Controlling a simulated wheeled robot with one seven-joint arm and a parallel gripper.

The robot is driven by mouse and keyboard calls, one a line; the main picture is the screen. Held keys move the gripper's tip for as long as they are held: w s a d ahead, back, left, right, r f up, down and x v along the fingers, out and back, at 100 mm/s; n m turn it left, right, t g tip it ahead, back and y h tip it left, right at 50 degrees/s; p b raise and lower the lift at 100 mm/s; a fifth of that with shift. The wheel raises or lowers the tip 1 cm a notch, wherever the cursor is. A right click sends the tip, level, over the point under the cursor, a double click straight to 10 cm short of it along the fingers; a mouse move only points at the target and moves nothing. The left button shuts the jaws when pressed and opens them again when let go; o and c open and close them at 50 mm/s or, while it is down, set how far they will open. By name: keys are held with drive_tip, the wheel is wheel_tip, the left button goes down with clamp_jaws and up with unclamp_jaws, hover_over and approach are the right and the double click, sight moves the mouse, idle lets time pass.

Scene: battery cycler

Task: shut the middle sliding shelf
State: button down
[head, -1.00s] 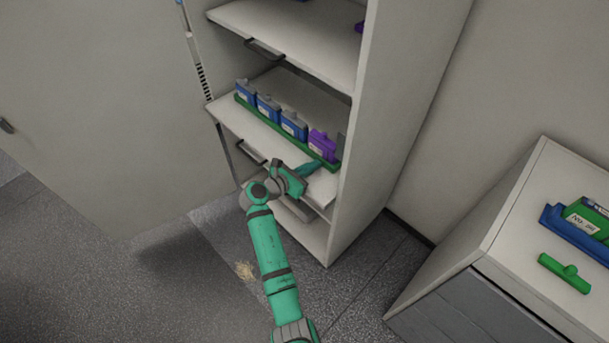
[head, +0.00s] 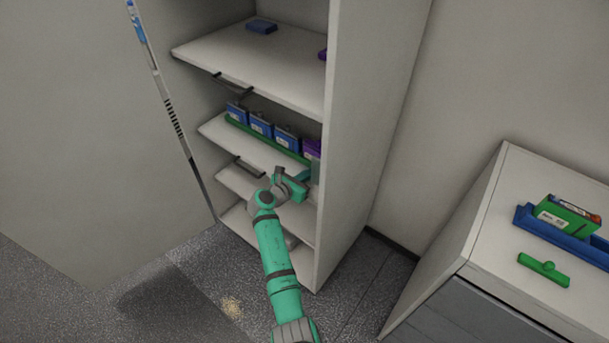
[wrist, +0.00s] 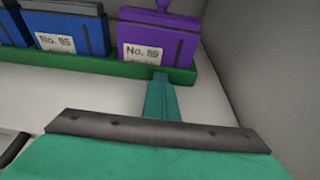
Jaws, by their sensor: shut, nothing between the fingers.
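The middle sliding shelf (head: 215,130) is a pale board with a dark handle (head: 249,167) at its front. Its front edge looks close to in line with the other shelves; I cannot tell whether it is fully in. A green rack (head: 286,151) on it holds several blue packs (head: 261,125) and a purple pack (head: 312,149). My gripper (head: 304,176) is shut and empty at the shelf's right end. In the wrist view, its fingers (wrist: 160,92) lie over the shelf top, with tips at the rack's front edge below the purple pack. Contact is unclear.
An upper shelf (head: 250,65) bears a blue block (head: 261,26). A lower shelf (head: 240,184) is below. The cabinet's right wall (head: 365,120) stands close beside my gripper. A side cabinet (head: 480,225) at right holds a blue tray (head: 528,217) and a green piece (head: 543,269).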

drive_tip(key=shift+w+d+r, duration=0.25)
drive_tip(key=shift+d+r, duration=0.05)
drive_tip(key=shift+d, duration=0.15)
drive_tip(key=shift+s+a+f, duration=0.2)
drive_tip(key=shift+a, duration=0.15)
drive_tip(key=f+v, duration=0.1)
drive_tip(key=v, duration=1.3)
drive_tip(key=shift+s+f, duration=0.15)
drive_tip(key=shift+s, duration=0.05)
